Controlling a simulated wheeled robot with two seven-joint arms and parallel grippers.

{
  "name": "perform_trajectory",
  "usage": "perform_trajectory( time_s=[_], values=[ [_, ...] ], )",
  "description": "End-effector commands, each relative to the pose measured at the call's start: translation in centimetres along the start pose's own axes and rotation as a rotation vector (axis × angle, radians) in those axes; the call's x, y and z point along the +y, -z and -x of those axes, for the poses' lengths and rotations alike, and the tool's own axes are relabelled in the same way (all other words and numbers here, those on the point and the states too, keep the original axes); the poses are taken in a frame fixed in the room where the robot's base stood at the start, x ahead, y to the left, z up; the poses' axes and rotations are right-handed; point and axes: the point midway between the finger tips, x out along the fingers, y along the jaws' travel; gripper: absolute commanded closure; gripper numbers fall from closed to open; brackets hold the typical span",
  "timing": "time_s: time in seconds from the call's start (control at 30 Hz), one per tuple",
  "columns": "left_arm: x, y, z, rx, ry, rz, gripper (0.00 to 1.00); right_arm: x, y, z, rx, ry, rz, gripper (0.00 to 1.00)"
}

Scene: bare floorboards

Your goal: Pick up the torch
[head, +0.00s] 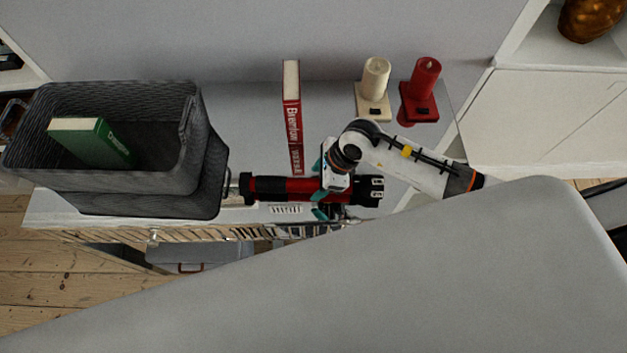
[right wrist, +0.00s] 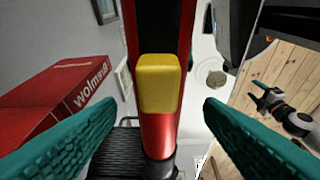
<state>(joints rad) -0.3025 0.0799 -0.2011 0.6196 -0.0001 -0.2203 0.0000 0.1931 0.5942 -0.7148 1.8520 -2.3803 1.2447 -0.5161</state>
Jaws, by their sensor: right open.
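The torch (head: 285,188) is red and black and lies lengthwise on the grey cabinet top, between the baskets and my right arm. My right gripper (head: 319,190) is over it, with one teal finger on each side of its body. In the right wrist view the torch (right wrist: 160,130) runs between the spread fingers of the right gripper (right wrist: 160,106), with a yellow switch facing the camera. Gaps show on both sides, so the fingers are apart from it. What looks like my left gripper (right wrist: 268,98) is small at the right of the wrist view.
A red book (head: 292,120) stands just behind the torch, close to one finger. Dark woven baskets (head: 190,185), with a green book (head: 92,140), stand at the left. A cream candle (head: 375,80) and a red candle (head: 425,78) stand at the back right.

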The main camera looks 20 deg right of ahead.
Motion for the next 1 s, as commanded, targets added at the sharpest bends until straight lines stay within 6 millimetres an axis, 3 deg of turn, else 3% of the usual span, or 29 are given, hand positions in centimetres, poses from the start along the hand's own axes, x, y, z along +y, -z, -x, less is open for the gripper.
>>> perform_trajectory(
  time_s=[0.03, 0.2, 0.47, 0.8, 1.0],
  values=[
    [0.0, -0.1, 0.8, 0.0, 0.0, 0.0, 0.42, 0.0, 0.2, -0.5, -0.001, 0.003, -0.004, 0.38],
    [0.0, -0.1, 0.9, -0.001, 0.0, 0.0, 0.42, 0.0, 0.1, -2.6, 0.0, 0.001, -0.002, 0.38],
    [0.1, -0.3, 0.9, -0.003, -0.001, 0.001, 0.42, 0.0, 0.0, -2.9, 0.0, 0.0, 0.0, 0.38],
    [0.1, -0.3, 0.9, -0.003, -0.001, 0.001, 0.42, 0.0, 0.0, -2.9, 0.0, 0.0, 0.0, 0.92],
    [0.1, -0.4, 0.9, -0.004, -0.001, 0.001, 0.42, 0.1, 0.1, -2.8, 0.001, -0.001, 0.0, 0.94]
  ],
)
